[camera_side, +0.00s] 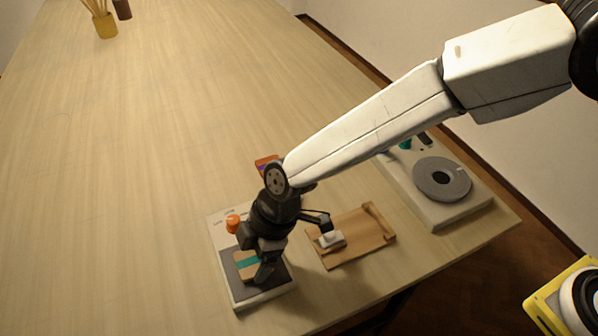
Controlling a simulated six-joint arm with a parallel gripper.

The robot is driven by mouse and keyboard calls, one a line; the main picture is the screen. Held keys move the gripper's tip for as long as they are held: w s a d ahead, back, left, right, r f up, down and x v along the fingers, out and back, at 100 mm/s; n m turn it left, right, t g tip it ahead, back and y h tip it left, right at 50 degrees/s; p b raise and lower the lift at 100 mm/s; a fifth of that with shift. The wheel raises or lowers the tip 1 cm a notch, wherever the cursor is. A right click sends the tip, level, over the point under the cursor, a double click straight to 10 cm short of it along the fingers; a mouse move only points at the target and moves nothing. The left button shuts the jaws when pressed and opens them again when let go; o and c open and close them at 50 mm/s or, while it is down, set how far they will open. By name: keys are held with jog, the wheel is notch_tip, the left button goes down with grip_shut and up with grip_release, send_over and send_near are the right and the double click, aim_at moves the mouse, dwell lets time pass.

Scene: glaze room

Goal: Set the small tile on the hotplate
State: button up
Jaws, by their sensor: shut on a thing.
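The small tile (246,264), tan with a teal stripe, shows low over the dark plate of the hotplate. My gripper (262,272) points down and is shut on the tile, covering its right side. The hotplate (222,255) is a white box with a dark grey top plate and an orange knob at its back left, near the table's front edge. Whether the tile touches the plate cannot be told from this view.
A wooden board (368,246) with a white block (332,239) lies right of the hotplate. Farther right stands a white device (412,198) with a grey disc (441,179). A yellow cup (106,27) holds sticks at the back left. The left tabletop is clear.

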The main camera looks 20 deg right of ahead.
jog(key=shift+f, duration=0.1)
jog(key=o, duration=1)
jog(key=shift+o, duration=0.2)
jog(key=v, duration=1.2)
jog(key=shift+d, duration=0.1)
